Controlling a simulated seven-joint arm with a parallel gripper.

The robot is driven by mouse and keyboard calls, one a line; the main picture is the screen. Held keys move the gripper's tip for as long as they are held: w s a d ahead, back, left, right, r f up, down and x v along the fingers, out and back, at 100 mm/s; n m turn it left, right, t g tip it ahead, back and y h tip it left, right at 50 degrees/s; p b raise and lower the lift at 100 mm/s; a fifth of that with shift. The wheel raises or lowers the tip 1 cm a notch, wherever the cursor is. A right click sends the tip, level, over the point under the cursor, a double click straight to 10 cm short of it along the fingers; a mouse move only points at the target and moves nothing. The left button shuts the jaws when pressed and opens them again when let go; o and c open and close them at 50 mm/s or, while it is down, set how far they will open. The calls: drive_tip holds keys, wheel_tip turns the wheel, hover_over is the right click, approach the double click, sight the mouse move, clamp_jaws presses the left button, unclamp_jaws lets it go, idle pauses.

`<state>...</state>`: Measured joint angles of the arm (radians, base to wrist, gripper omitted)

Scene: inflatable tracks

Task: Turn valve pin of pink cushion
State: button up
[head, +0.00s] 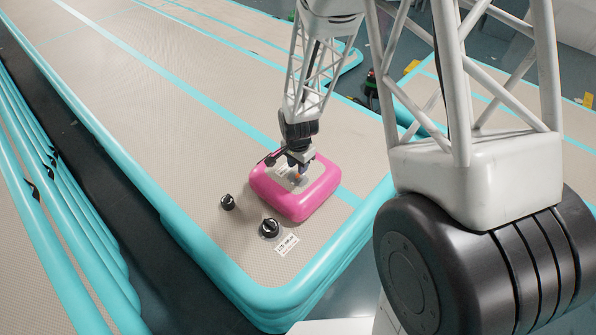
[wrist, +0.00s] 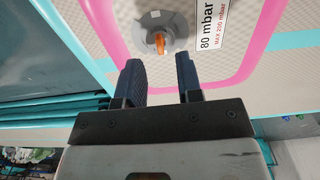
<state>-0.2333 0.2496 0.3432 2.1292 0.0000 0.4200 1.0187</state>
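The pink cushion (head: 318,196) lies on the beige inflatable track near its front corner. In the wrist view its pink edge (wrist: 101,40) frames a light top panel. A round grey valve (wrist: 176,25) sits in that panel, with an orange valve pin (wrist: 159,43) at its centre. My gripper (wrist: 158,60) is open, its two dark fingers apart and nothing between them. The pin shows just beyond the fingertips, in line with the gap. In the head view my gripper (head: 297,168) points down over the cushion's top and hides most of the valve.
Two black valve caps, a smaller one (head: 228,202) and a larger one (head: 269,228), stand on the track (head: 190,150) left of and in front of the cushion. A white label (head: 287,245) lies beside them. A pressure label (wrist: 210,25) is right of the valve.

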drive_tip(key=shift+f, duration=1.75)
drive_tip(key=shift+c, duration=0.4)
clamp_jaws()
